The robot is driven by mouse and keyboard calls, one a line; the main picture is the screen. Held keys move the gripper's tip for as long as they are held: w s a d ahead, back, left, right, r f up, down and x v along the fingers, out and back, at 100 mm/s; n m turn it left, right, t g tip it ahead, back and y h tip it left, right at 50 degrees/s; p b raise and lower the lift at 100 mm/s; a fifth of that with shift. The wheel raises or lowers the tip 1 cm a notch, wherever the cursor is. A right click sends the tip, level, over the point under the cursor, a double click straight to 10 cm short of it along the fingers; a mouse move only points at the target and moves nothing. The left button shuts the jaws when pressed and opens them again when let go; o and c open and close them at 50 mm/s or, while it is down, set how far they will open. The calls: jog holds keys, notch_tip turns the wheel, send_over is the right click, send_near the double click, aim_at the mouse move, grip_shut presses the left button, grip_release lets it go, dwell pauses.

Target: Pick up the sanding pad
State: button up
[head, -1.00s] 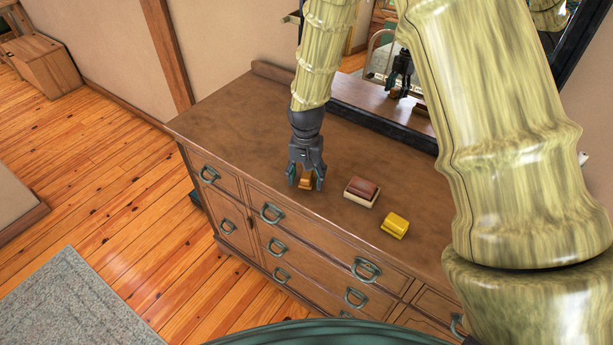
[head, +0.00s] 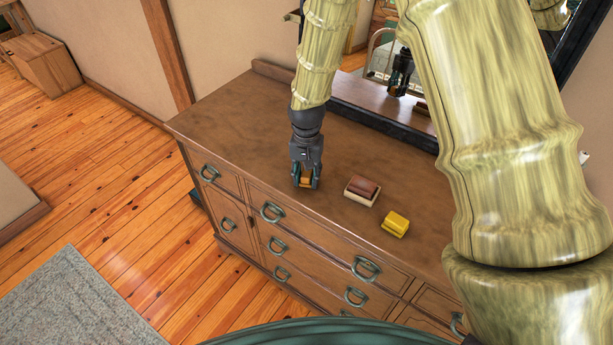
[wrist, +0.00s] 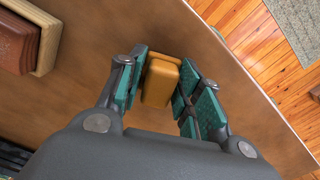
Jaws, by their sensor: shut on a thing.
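A small orange-tan block (head: 306,181), which I take to be the sanding pad, is at the dresser top near its front edge. It also shows in the wrist view (wrist: 161,82), between the teal finger pads. My gripper (head: 305,182) points down and is shut on this block; in the wrist view the fingers (wrist: 160,88) flank it on both sides. I cannot tell whether the block is clear of the wood; it looks at or very near the surface.
On the wooden dresser (head: 235,125), a reddish-brown block on a cream base (head: 361,190) lies right of my gripper, with a yellow block (head: 395,223) further right. A mirror (head: 385,118) stands along the back. The dresser top's left part is clear.

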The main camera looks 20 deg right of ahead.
jog(key=shift+r+b, duration=0.4)
jog(key=shift+r, duration=0.1)
jog(key=shift+r+b, duration=0.5)
jog(key=shift+r, duration=0.45)
jog(key=s+a+r+b, duration=0.2)
jog(key=s+a+b, duration=0.3)
jog(key=s, duration=0.8)
jog(key=a, duration=0.3)
jog(key=shift+s+a, duration=0.15)
jog(key=shift+s, duration=0.2)
